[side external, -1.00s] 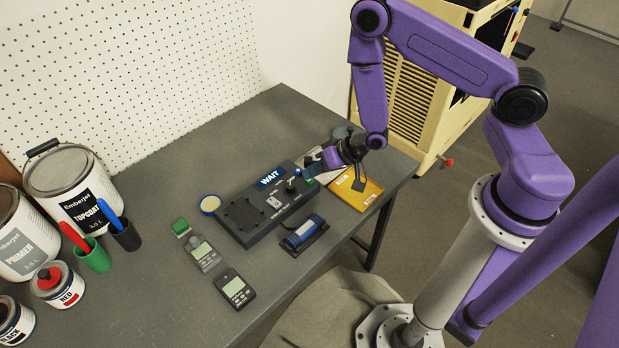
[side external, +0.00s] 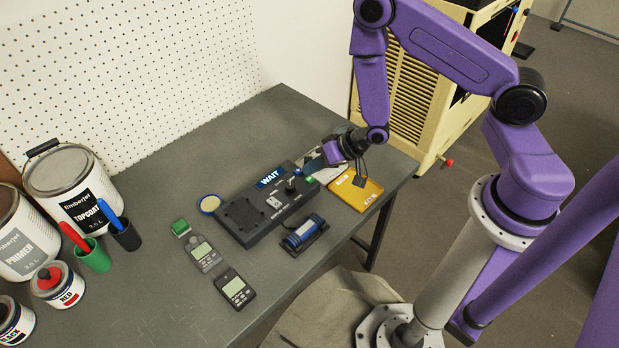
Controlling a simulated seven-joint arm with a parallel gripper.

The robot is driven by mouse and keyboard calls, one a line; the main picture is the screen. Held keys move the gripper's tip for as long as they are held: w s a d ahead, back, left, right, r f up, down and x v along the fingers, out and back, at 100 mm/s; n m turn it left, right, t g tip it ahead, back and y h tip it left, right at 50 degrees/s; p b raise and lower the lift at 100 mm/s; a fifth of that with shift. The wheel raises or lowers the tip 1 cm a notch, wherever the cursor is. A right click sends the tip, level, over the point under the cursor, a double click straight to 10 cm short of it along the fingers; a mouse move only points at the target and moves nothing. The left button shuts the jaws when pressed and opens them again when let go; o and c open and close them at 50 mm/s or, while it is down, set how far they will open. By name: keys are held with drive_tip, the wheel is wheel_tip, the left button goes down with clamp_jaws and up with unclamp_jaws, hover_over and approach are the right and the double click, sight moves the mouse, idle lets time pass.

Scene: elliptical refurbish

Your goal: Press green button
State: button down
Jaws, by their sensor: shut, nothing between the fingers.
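A black control box (side external: 262,226) lies on the grey table, with a lit display reading WAIT and a knob on its top. A small green patch, which looks like the green button (side external: 309,181), shows at the box's right end. My gripper (side external: 325,164) is shut and empty, just above and to the right of that patch. Its fingertips are small and partly hidden by the wrist, and they look apart from the button. A separate small green block (side external: 181,228) sits left of the box.
An orange-yellow case (side external: 355,189) lies right of the box under my wrist. A blue cylinder in a cradle (side external: 304,234) stands in front. The table's back middle is clear.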

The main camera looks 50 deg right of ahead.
sight(312, 180)
drive_tip(key=shift+r, duration=2.5)
drive_tip(key=s+a+r+n+g+h, duration=0.2)
drive_tip(key=s+a+r+n+g, duration=0.25)
drive_tip(key=s+r+n, duration=0.55)
drive_tip(key=s+d+r+n+g+h, duration=0.1)
drive_tip(key=s+d+r+n, duration=0.1)
drive_tip(key=s+r, duration=0.3)
drive_tip(key=s+d+r+n+g+h, duration=0.1)
drive_tip(key=s+d+r, duration=0.3)
drive_tip(key=s, duration=0.7)
drive_tip(key=shift+s+r+n+g+h, duration=0.3)
drive_tip(key=shift+r+n+h, duration=0.2)
drive_tip(key=shift+r+n, duration=0.25)
